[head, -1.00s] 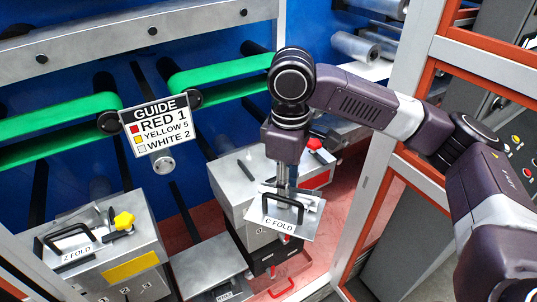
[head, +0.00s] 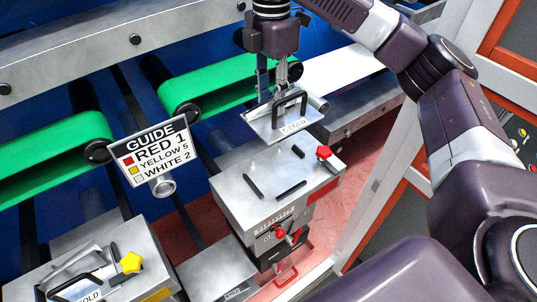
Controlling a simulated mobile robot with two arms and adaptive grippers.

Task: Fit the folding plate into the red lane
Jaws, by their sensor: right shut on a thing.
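The folding plate (head: 262,126), a grey metal plate labelled C FOLD with a black handle, hangs from my right gripper (head: 284,86). The gripper is shut on it. The plate appears above the back part of a grey block (head: 238,203) and seems clear of its top. That block has a red star knob (head: 324,153), a red patch on its side and dark slots on its bare top. A guide sign (head: 155,155) reads RED 1, YELLOW 5, WHITE 2. My left gripper is not in view.
A second grey block with a yellow knob (head: 130,262) and another fold plate (head: 78,288) stands at lower left. A low grey block (head: 215,268) sits between them. Green belts (head: 215,85) and a metal rail (head: 100,60) run behind. A frame post stands at right.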

